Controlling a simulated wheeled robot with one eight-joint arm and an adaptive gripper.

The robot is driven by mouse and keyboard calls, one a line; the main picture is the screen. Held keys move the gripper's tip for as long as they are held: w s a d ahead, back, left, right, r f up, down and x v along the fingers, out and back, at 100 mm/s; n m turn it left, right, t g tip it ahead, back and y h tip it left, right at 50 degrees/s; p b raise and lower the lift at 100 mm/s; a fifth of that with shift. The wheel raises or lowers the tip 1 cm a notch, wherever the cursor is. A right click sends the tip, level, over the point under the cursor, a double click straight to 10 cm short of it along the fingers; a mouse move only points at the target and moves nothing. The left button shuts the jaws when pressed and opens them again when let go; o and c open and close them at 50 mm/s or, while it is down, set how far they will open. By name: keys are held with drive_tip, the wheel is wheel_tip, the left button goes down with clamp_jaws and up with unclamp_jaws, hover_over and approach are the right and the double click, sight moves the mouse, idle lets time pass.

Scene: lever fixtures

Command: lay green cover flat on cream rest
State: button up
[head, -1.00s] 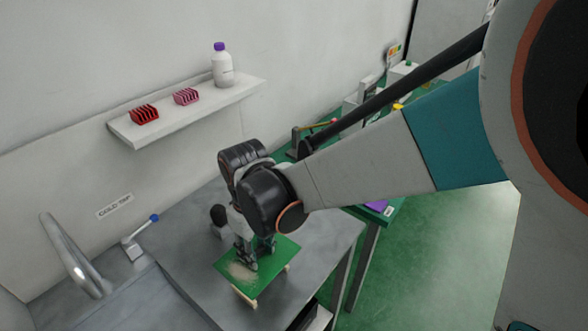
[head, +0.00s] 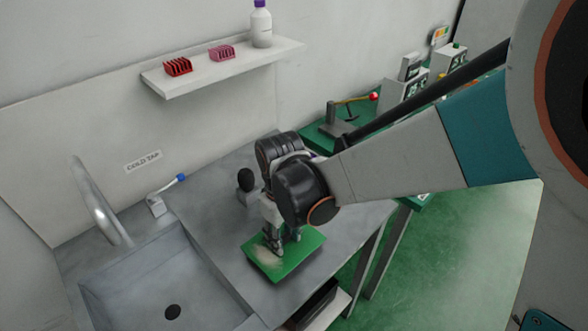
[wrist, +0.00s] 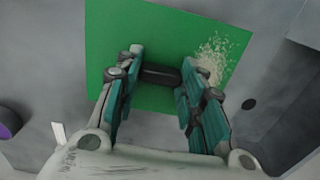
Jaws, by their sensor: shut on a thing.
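The green cover (head: 290,262) is a square plate on or just above the grey counter, right of the sink. It looks about level. A pale speckled patch (wrist: 224,50) marks its top. My gripper (head: 280,249) is over the cover, and in the wrist view its fingers (wrist: 160,85) are shut on the cover's short black handle (wrist: 160,75). The cream rest cannot be made out in the head view, perhaps hidden under the cover. A small pale piece (wrist: 59,134) shows left of the cover in the wrist view; I cannot tell whether it is the rest.
The sink (head: 165,275) lies left of the cover, with a blue-tipped cold tap lever (head: 165,192) behind it. A dark knob on a grey base (head: 246,182) stands behind my gripper. A shelf (head: 220,68) holds a bottle and two racks. A red-knobbed lever (head: 350,108) stands farther right.

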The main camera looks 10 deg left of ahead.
drive_tip(key=o, duration=1.2)
drive_tip(key=shift+r, duration=0.1)
